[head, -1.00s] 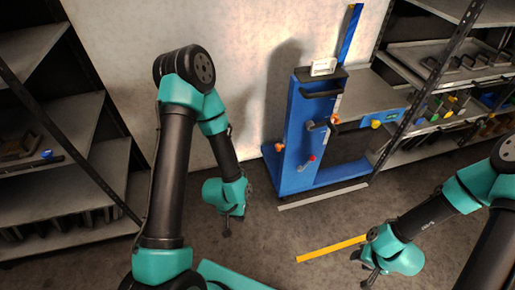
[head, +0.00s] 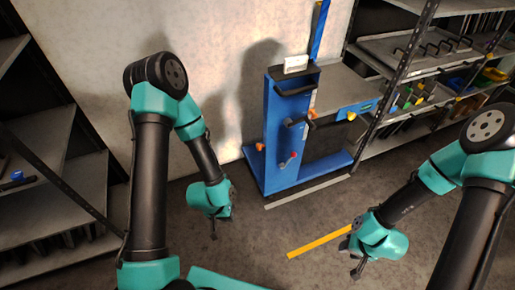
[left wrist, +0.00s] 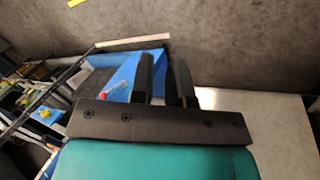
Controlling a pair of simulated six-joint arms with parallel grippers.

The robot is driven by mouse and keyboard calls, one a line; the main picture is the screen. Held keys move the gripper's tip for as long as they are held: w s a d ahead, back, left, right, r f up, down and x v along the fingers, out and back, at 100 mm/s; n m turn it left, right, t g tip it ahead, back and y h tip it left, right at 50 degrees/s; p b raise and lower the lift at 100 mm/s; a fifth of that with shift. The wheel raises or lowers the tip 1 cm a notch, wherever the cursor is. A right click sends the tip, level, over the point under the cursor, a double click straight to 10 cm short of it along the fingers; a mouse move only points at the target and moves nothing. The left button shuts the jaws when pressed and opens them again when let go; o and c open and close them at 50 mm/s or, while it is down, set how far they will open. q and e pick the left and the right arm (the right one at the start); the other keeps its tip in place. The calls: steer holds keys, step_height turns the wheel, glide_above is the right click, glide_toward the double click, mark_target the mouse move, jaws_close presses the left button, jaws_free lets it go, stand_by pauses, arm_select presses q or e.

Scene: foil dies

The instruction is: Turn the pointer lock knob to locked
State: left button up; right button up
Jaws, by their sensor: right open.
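A blue upright stand (head: 287,130) on a blue base is in the head view, right of the middle. It carries an orange knob on its left side (head: 260,147), an orange knob on its right side (head: 312,114), a red-tipped lever (head: 289,158) and a yellow knob (head: 351,116). I cannot tell which is the pointer lock knob or how it is set. My left gripper (head: 214,228) hangs left of the stand, apart from it; its fingers (left wrist: 165,80) are parted and empty in the left wrist view. My right gripper (head: 357,266) is open, low in front of the stand, touching nothing.
Black handles (head: 297,90) stick out from the stand's front. A metal shelf rack (head: 420,60) with bins stands at the right, another rack (head: 50,190) at the left. A yellow floor strip (head: 318,247) lies before the stand. The floor there is clear.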

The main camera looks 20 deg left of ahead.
mark_target(259, 146)
arm_select(q)
steer(key=o, duration=0.4)
steer(key=w+f+t, duration=0.1)
steer(key=w, duration=0.2)
steer(key=w+a+f+t, duration=0.1)
steer(key=w, duration=0.3)
steer(key=w+a+f+m+t, duration=0.1)
steer(key=w, duration=0.2)
steer(key=shift+w+f, duration=0.4)
steer(key=o, duration=0.5)
steer(key=w+a+t, duration=0.1)
steer(key=w, duration=0.3)
steer(key=w+a+f+m+t+h, duration=0.1)
steer(key=w, duration=0.3)
steer(key=w+a+f+m+t+h, duration=0.1)
steer(key=w+t, duration=0.1)
steer(key=w, duration=0.2)
steer(key=shift+w+f, duration=0.1)
steer(key=shift+w, duration=0.05)
steer(key=w+a+m+t+h, duration=0.1)
steer(key=w+a+m+h, duration=0.1)
steer(key=w+m, duration=0.1)
steer(key=w+a+m+h, duration=0.3)
steer(key=w+a+m+t+h, duration=0.1)
steer(key=w+a+m+h, duration=0.1)
steer(key=w+m+h, duration=0.1)
steer(key=shift+a+f+t, duration=0.3)
steer(key=shift+a, duration=0.1)
steer(key=shift+w+d, duration=0.1)
steer(key=shift+w, duration=0.05)
